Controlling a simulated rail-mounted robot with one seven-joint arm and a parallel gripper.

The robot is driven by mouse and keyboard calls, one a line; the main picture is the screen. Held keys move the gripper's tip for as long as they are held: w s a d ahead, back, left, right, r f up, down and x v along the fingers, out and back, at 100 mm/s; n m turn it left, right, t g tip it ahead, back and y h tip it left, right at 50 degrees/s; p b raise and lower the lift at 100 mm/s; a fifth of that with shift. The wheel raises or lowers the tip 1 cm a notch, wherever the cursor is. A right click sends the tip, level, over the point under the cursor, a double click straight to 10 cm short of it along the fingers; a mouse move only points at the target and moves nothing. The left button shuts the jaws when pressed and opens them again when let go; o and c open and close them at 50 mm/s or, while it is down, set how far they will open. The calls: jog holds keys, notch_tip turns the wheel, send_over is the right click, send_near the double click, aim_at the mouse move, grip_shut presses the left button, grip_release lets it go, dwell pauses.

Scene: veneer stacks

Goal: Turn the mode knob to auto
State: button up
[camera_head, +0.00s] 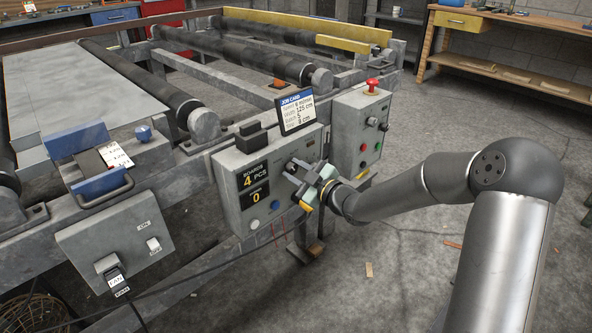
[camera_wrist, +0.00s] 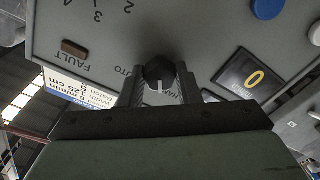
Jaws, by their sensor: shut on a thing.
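The dark mode knob (camera_wrist: 157,70) sits on the grey control box (camera_head: 231,166), between my gripper's fingers in the wrist view. The label AUTO (camera_wrist: 122,71) is left of it, and the label HAND is at its lower right, partly covered by a finger. A pale line on the knob points down in the wrist view; its exact setting is hard to tell. My gripper (camera_wrist: 160,80) is shut on the knob. In the head view my gripper (camera_head: 308,183) is at the box's front face and hides the knob.
The box has a display (camera_head: 254,182) reading 4 PCS and 0, a blue button (camera_wrist: 267,8) and a brown FAULT lamp (camera_wrist: 74,48). A job card (camera_head: 296,110) stands on top. A second box (camera_head: 345,125) with a red stop button (camera_head: 372,85) stands close on the right.

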jog(key=m+p, duration=0.2)
jog(key=shift+r+m, duration=0.15)
jog(key=shift+m, duration=0.25)
jog(key=m+p, duration=0.3)
jog(key=m, duration=0.1)
jog(key=shift+m+p, duration=0.3)
jog(key=shift+p, duration=0.05)
jog(key=m+p, duration=0.3)
jog(key=m, duration=0.2)
jog(key=shift+m, duration=0.3)
jog(key=shift+f, duration=0.25)
jog(key=o, duration=1)
jog(key=shift+d+r, duration=0.1)
jog(key=shift+d, duration=0.05)
jog(key=p+v, duration=0.2)
jog(key=v, duration=1.5)
jog(key=shift+s+p, duration=0.2)
jog(key=shift+p, duration=0.1)
